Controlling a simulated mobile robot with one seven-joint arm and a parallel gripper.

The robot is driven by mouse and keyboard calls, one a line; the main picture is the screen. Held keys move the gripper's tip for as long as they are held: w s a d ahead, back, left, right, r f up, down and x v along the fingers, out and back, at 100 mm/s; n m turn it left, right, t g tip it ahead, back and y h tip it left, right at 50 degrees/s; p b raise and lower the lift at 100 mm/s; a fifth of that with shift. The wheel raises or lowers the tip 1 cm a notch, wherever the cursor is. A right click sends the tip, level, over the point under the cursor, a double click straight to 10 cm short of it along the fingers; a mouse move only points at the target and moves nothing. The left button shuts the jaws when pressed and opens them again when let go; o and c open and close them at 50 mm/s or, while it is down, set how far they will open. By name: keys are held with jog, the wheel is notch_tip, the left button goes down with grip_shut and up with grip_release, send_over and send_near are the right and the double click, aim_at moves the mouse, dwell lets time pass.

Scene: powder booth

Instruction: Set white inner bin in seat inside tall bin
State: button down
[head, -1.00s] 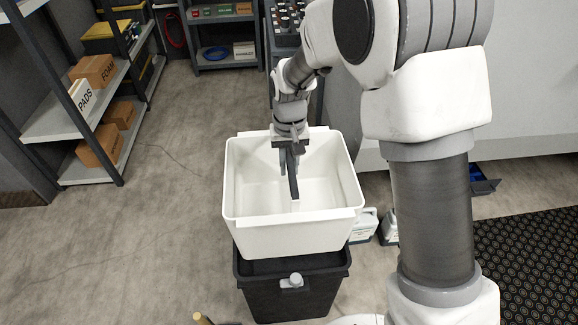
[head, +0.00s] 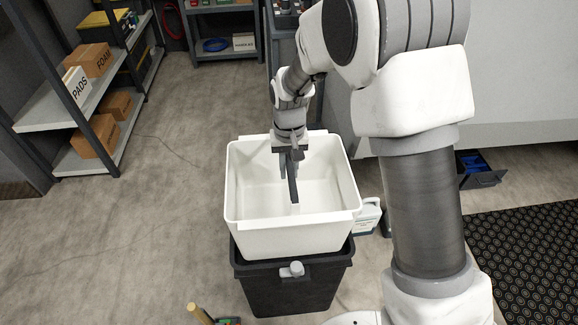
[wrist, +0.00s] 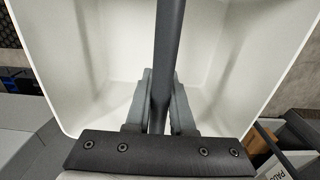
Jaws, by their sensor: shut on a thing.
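The white inner bin (head: 292,240) is an open, roughly square tub with a dark bar (head: 293,185) running across its mouth. My gripper (head: 287,165) is shut on the bar, which passes between the fingers (wrist: 160,105) in the wrist view. The white bin (wrist: 75,60) hangs nearly level over the tall dark bin (head: 292,292). Its bottom overlaps the dark bin's mouth, and a strip of dark interior shows in front of it. I cannot tell whether the bottom has entered the mouth. The seat inside is hidden.
A white jug (head: 366,217) stands close to the right of the bins. A wooden handle (head: 199,313) lies at front left. Shelving with boxes (head: 88,60) stands at left, and a blue-lined dark tray (head: 478,166) is at right. The floor left of the bins is clear.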

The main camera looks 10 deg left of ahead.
notch_tip(320, 180, down, 18)
jog(key=b, duration=1.2)
jog(key=shift+b, duration=0.4)
jog(key=shift+f, duration=0.5)
jog(key=shift+f+b, duration=0.35)
jog(key=shift+b, duration=0.05)
jog(key=shift+f, duration=0.25)
dwell(0.6)
jog(key=shift+f+b, duration=0.3)
jog(key=shift+f, duration=0.2)
dwell(0.5)
jog(key=c, duration=0.7)
grip_release()
